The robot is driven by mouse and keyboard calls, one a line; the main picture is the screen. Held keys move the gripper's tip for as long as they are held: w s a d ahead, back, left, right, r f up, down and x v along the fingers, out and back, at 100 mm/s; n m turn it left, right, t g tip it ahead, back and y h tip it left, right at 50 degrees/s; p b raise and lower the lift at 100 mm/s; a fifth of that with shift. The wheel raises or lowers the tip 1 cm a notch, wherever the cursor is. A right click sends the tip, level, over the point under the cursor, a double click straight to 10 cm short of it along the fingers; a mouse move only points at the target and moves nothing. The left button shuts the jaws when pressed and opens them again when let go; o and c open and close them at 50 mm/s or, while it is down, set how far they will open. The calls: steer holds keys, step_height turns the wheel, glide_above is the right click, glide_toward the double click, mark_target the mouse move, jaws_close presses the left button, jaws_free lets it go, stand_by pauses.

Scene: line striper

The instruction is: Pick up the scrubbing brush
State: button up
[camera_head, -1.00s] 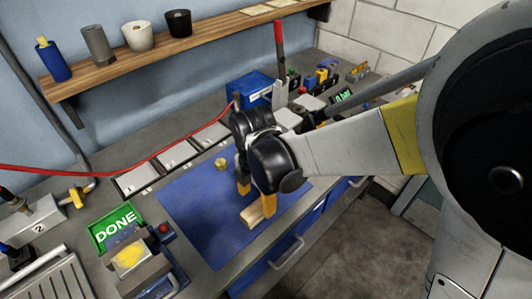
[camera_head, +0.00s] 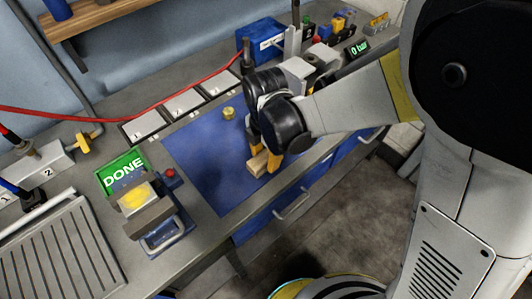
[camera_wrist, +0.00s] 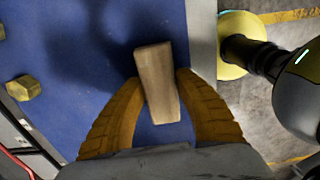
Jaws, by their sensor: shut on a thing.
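The scrubbing brush shows as a pale wooden block (camera_head: 257,164) at the right front part of the blue mat (camera_head: 205,172). In the wrist view the wooden block (camera_wrist: 156,75) lies lengthwise between the two yellow-orange fingers. My gripper (camera_head: 264,152) points down with its fingers closed on the block's sides; it also shows in the wrist view (camera_wrist: 159,92). The underside of the brush and any bristles are hidden. I cannot tell whether it still touches the mat.
A brass hex piece (camera_head: 229,113) lies on the mat behind the gripper. A vise-like fixture with a yellow top (camera_head: 135,198) and a green DONE sign (camera_head: 121,173) stand to the left. Numbered white tiles (camera_head: 187,104) and a blue box (camera_head: 262,40) are behind.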

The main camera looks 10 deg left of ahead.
mark_target(267, 157)
steer(key=shift+r, duration=0.1)
steer(key=shift+r, duration=0.3)
jaws_close()
steer(key=r+p, duration=0.1)
steer(key=r, duration=0.1)
steer(key=r+p, duration=0.1)
steer(key=r, duration=0.1)
steer(key=shift+s+d, duration=0.2)
steer(key=s+d+r+p, duration=0.3)
steer(key=s+d+r, duration=0.3)
steer(key=s+d, duration=0.1)
steer(key=shift+s+d, duration=0.15)
steer(key=shift+d, duration=0.5)
steer(key=shift+o, duration=1.4)
jaws_free()
steer(key=shift+c, duration=0.6)
